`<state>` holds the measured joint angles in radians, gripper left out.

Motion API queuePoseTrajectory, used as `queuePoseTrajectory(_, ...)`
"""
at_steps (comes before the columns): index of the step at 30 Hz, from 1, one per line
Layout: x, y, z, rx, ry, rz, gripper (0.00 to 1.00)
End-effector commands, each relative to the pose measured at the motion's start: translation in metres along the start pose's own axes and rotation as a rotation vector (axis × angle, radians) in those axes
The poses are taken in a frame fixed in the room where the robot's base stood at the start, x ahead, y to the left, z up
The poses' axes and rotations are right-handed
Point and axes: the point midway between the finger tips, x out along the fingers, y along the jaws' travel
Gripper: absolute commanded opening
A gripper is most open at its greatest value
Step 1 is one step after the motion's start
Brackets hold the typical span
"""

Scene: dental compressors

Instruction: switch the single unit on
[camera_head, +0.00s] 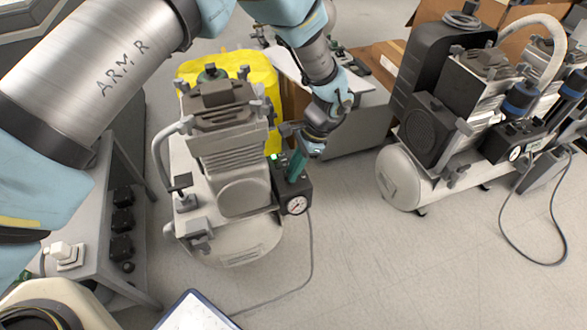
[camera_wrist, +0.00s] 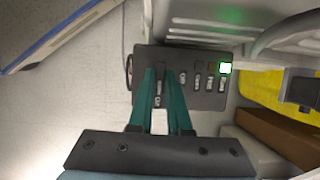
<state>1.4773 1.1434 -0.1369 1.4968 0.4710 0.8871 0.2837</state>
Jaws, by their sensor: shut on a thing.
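The single compressor unit (camera_head: 225,150), grey with a ribbed head on a pale rounded tank, stands left of centre in the head view. Its dark control box (camera_head: 292,188) is on its right side, with a round gauge (camera_head: 296,205) on the front. The box's panel (camera_wrist: 208,92) also shows in the wrist view, with a row of small labelled parts and a lit green light (camera_wrist: 225,68). My gripper (camera_head: 296,168) is at the top of the box. Its teal fingers (camera_wrist: 165,75) close on a switch on the panel, mostly hidden between the fingertips.
A twin compressor (camera_head: 440,160) with a pale tank stands to the right. A yellow bin (camera_head: 245,68) is behind the single unit, and a grey bench (camera_head: 85,225) is at left. A cable (camera_head: 308,260) runs over the floor, which is clear at centre right.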

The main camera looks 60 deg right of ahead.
Motion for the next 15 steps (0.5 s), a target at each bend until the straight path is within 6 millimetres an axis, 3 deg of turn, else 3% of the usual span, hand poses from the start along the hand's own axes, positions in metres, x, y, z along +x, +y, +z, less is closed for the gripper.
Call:
queuePoseTrajectory(2,0.0002,-0.0002,-0.0003,0.000,0.001,-0.001,0.00)
queuePoseTrajectory(3,0.0003,-0.0002,-0.0003,0.000,0.001,0.000,0.18)
queuePoseTrajectory(10,0.0002,-0.0001,-0.0002,0.000,0.001,0.000,0.44)
queuePoseTrajectory(15,0.0001,0.0000,-0.0001,-0.001,0.000,0.000,0.46)
